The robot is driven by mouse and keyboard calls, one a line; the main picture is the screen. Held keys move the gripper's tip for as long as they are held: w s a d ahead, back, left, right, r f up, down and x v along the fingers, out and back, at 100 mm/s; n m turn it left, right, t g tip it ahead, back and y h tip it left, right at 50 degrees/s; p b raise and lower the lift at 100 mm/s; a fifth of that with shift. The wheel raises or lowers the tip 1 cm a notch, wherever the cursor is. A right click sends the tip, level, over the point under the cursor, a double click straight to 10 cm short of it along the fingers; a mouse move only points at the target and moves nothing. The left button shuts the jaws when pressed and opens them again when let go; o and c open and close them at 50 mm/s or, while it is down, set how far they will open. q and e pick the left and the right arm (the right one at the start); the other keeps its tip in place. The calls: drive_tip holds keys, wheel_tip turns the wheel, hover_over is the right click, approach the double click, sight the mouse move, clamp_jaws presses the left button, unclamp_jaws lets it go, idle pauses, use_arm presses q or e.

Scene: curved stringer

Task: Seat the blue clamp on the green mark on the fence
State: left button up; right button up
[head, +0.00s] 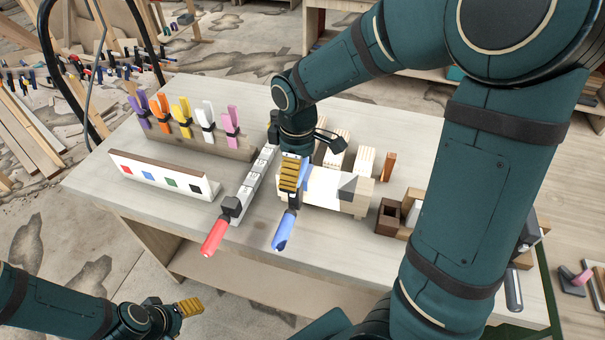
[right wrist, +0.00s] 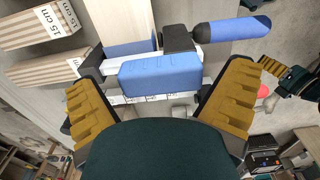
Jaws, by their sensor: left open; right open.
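The blue clamp has a blue handle (head: 284,230) pointing toward the front edge of the table; the handle also shows in the right wrist view (right wrist: 235,29). Its blue block (right wrist: 160,76) lies between the spread yellow-padded fingers of my right gripper (right wrist: 158,100). My right gripper (head: 291,175) is open above the clamp in the head view and partly hides it. The white-faced fence (head: 150,172) stands at the table's left, with red, blue, green and black marks. The green mark (head: 171,183) is bare. My left gripper (head: 186,308) is open, low at the left, away from the table.
A red-handled clamp (head: 217,233) lies just left of the blue one. Several coloured spring clamps (head: 182,115) stand on a rail behind the fence. Wooden blocks (head: 362,163) stand right of my right gripper. The table (head: 110,185) is clear around the fence's left end.

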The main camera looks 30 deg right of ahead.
drive_tip(key=shift+f, duration=0.2)
drive_tip(key=c, duration=1.1)
drive_tip(key=shift+c, duration=0.2)
drive_tip(key=shift+r, duration=0.1)
